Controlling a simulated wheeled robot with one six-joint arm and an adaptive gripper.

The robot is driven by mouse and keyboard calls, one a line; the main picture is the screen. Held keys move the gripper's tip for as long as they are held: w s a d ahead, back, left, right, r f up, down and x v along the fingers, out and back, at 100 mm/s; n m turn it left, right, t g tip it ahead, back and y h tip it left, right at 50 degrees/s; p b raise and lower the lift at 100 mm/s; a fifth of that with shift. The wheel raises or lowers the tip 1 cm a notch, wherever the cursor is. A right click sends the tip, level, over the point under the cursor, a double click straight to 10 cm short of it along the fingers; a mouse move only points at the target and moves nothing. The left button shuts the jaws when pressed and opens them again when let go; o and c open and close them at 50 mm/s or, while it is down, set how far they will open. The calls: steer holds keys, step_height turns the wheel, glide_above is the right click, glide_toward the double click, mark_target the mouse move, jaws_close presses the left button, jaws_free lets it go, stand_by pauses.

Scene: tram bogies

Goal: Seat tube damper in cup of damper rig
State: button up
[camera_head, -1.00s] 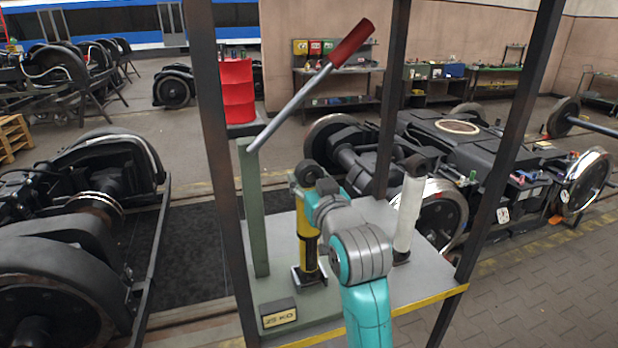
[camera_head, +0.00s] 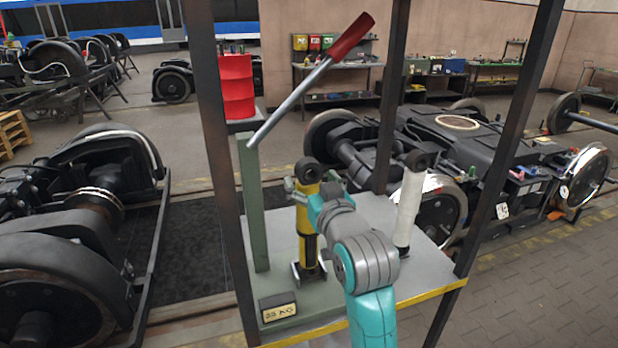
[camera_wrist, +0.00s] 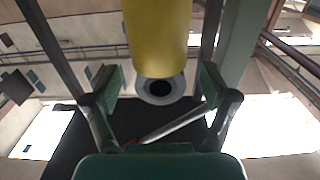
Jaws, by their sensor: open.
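The yellow tube damper (camera_head: 306,225) stands nearly upright on the rig's grey table (camera_head: 365,285), with a black eye at its top. Its foot is at a dark, pale-edged holder (camera_head: 309,272), which looks like the cup; I cannot tell how deep it sits. My gripper (camera_head: 306,190) is at the damper's upper part, partly hidden by my wrist. In the wrist view my gripper (camera_wrist: 158,88) is open, with one finger on each side of the damper's line. The yellow tube (camera_wrist: 157,35) and a grey ring with a dark hole (camera_wrist: 160,89) show there.
Dark posts (camera_head: 222,150) frame the rig. A green column (camera_head: 252,205) and a red-handled lever (camera_head: 310,85) stand left of the damper. A white cylinder (camera_head: 408,205) stands at right. A small label block (camera_head: 278,306) sits at the front.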

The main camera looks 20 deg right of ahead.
steer(key=shift+s, duration=2.75)
steer(key=s+f+g, duration=0.1)
steer(key=s+f, duration=0.8)
steer(key=f, duration=0.4)
steer(key=s+f+g, duration=0.1)
steer(key=s+f, duration=0.7)
steer(key=f, duration=0.5)
steer(key=s+f, duration=0.2)
steer(key=s, duration=1.2)
steer(key=s+f+g, duration=0.1)
steer(key=s+f, duration=0.2)
steer(key=s, duration=1.1)
steer(key=shift+s+f, duration=0.2)
